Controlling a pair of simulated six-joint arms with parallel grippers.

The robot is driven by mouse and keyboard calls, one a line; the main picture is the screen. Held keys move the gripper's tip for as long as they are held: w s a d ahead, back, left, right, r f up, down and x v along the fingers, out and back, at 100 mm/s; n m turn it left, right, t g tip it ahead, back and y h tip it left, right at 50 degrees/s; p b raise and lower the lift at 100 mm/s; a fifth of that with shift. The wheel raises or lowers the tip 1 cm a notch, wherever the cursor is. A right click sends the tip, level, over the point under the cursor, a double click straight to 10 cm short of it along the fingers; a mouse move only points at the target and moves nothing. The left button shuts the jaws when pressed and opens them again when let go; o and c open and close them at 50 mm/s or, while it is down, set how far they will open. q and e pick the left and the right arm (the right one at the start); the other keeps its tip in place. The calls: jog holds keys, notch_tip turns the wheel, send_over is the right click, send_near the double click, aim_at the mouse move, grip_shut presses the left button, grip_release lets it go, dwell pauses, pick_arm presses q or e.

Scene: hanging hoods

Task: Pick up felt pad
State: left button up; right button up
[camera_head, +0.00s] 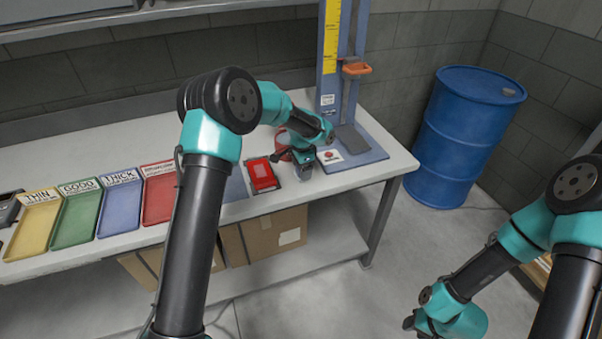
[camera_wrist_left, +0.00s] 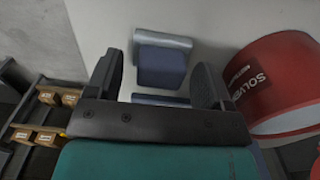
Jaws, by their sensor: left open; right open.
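In the left wrist view a small blue-grey block (camera_wrist_left: 160,65) with a paler edge, apparently the felt pad, lies on the pale bench top. It shows between the two dark fingers of my left gripper (camera_wrist_left: 155,80), which is open and not closed on it. In the head view my left gripper (camera_head: 292,164) is low over the bench, left of the blue gauge stand, and largely hides what is under it. My right gripper (camera_head: 412,322) is at the lower right over the floor, away from the bench, with its fingers barely visible.
A red solvent can (camera_wrist_left: 275,80) stands close to the right finger. The blue gauge stand (camera_head: 368,150) is right of the left gripper. A red-and-black item (camera_head: 262,175) and labelled trays (camera_head: 75,220) lie to the left. A blue drum (camera_head: 465,135) stands beyond the bench end.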

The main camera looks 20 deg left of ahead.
pick_arm(q)
jog(key=c, duration=1.1)
jog(key=shift+r, duration=1.8)
jog(key=s+d, duration=0.1)
jog(key=s, duration=0.4)
jog(key=s+d+r, duration=0.1)
jog(key=s+d, duration=0.1)
jog(key=s, duration=0.3)
jog(key=s+d, duration=0.1)
jog(key=s, duration=0.4)
jog(key=shift+s+d+r, duration=0.2)
jog(key=shift+d, duration=0.2)
